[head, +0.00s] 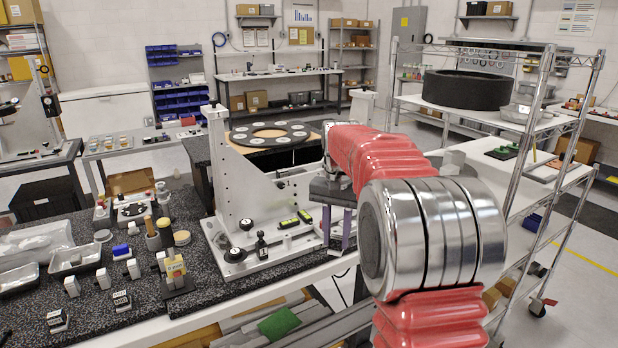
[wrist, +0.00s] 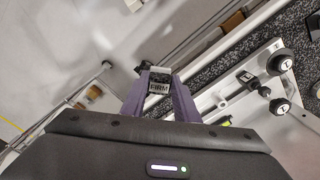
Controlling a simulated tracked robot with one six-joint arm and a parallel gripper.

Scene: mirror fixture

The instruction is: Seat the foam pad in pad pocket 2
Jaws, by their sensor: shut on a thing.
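My gripper (head: 337,232) has two purple fingers and hangs pointing down at the right end of the pale metal fixture (head: 235,165). In the wrist view my gripper (wrist: 159,88) is shut on a small grey block marked "FIRM", which I take for the foam pad (wrist: 159,80). The block sits between the fingertips, above the floor side of the table edge. The fixture has a tall upright plate, a flat base and black round knobs (head: 239,254). I cannot make out pad pocket 2 in either view.
A black ring with white discs (head: 270,134) lies behind the fixture. Small labelled blocks (head: 121,300), cylinders and trays (head: 75,258) crowd the dark speckled bench at left. A yellow-green level (head: 288,223) lies on the fixture base. A wire-shelf cart (head: 535,130) stands at right.

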